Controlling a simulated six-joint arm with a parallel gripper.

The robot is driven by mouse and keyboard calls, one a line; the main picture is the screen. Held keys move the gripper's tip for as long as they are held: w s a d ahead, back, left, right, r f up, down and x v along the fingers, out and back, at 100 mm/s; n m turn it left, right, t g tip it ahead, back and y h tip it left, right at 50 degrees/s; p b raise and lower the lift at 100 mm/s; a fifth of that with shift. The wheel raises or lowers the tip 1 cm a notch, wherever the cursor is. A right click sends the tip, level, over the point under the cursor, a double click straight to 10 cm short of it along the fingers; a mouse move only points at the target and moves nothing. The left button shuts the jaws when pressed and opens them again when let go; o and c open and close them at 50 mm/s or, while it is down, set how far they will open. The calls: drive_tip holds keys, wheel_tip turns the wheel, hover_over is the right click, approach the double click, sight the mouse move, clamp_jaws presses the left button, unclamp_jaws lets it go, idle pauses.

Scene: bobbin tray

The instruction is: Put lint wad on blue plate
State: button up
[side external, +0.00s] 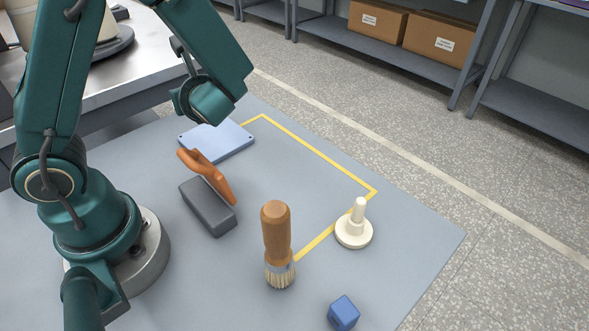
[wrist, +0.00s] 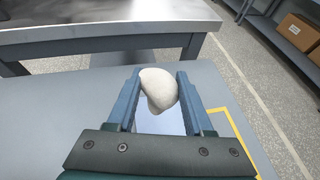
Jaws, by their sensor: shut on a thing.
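The lint wad (wrist: 157,90) is a whitish, rounded lump between the fingers of my gripper (wrist: 158,74) in the wrist view. My gripper is shut on it. The blue plate (side external: 215,141) is a flat, light blue rectangle on the table near its far edge in the side view. Part of it (wrist: 165,123) also shows in the wrist view, below the wad and between the fingers. In the side view my wrist is above the plate, but the fingers and the wad cannot be made out there.
A grey block with an orange handle (side external: 208,205) lies close to the plate. A wooden-handled brush (side external: 277,240), a cream peg on a round base (side external: 354,228) and a blue cube (side external: 343,313) stand nearer the front. A metal bench (wrist: 110,25) lies beyond the table.

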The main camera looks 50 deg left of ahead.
drive_tip(key=s+a+r+n+g, duration=0.1)
drive_tip(key=s+a+n+g, duration=0.15)
drive_tip(key=s+a, duration=0.3)
hover_over(215, 137)
drive_tip(key=shift+g, duration=0.35)
wheel_tip(215, 137, down, 7)
drive_tip(key=shift+s+r, duration=0.1)
drive_tip(key=shift+r, duration=0.05)
drive_tip(key=shift+f, duration=2.05)
clamp_jaws()
drive_tip(key=shift+f, duration=0.1)
drive_tip(key=o, duration=1.3)
unclamp_jaws()
